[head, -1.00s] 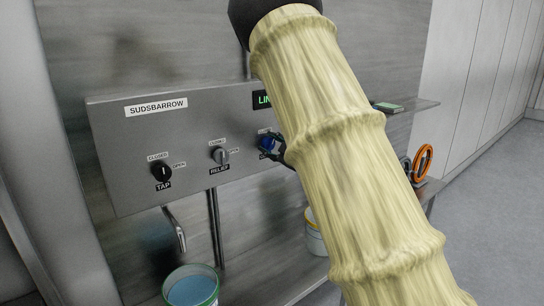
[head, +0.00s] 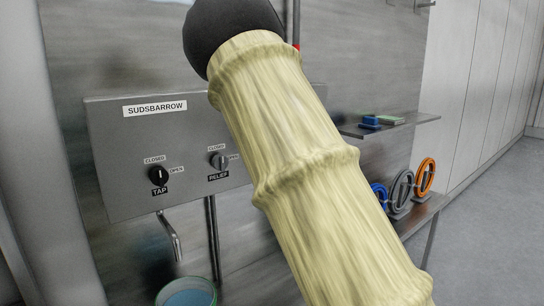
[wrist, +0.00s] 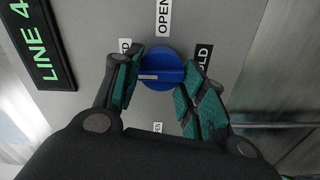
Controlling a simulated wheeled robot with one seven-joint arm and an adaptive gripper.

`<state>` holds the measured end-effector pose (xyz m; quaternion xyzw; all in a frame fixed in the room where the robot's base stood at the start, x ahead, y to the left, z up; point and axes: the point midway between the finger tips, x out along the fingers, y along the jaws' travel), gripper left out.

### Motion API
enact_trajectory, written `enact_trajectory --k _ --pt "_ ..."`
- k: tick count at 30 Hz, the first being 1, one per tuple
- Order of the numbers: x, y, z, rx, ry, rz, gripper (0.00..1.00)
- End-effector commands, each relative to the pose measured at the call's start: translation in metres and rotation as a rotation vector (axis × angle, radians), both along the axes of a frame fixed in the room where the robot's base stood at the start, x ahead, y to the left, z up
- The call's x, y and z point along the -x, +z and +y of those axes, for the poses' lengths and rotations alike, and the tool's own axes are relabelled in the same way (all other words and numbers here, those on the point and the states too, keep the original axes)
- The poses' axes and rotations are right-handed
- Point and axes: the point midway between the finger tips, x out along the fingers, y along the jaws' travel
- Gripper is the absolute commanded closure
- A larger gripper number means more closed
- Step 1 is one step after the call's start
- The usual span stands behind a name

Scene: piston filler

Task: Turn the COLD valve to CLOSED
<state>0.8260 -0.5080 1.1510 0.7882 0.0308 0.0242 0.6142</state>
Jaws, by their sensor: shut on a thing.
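The COLD valve is a round blue knob (wrist: 160,68) with a raised bar and a white mark, on the grey panel in the wrist view. Its white mark points left in that view, toward a label partly covered by a finger, of which "ED" shows. A label "OPEN" (wrist: 163,17) is above the knob, and a label with "OLD" visible (wrist: 202,58) is to its right. My gripper (wrist: 163,76) is shut on the knob, with one teal-padded finger on each side. In the head view my arm hides the knob and gripper.
The panel (head: 108,125) also carries the TAP knob (head: 158,175) and the RELIEF knob (head: 219,161). A bucket (head: 188,293) stands below the tap spout. At right, shelves hold a blue item (head: 369,122) and several ring-shaped handwheels, one orange (head: 425,177).

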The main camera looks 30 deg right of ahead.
Motion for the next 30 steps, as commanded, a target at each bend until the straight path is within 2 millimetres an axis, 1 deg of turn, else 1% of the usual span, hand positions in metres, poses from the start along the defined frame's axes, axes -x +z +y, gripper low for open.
enact_trajectory --k 8,9,12,23,26,30 --pt "0.0 -0.001 0.0 0.0 0.0 0.002 0.83" --pt "0.0 -0.001 0.0 0.0 0.0 0.002 0.53" --pt "0.0 -0.001 0.0 0.0 0.0 0.002 0.37" --pt "0.002 -0.001 0.0 -0.001 -0.001 0.001 0.37" --pt "0.009 0.0 -0.001 -0.001 -0.001 0.001 0.37" --pt "0.029 0.0 -0.003 -0.002 -0.002 0.001 0.37"
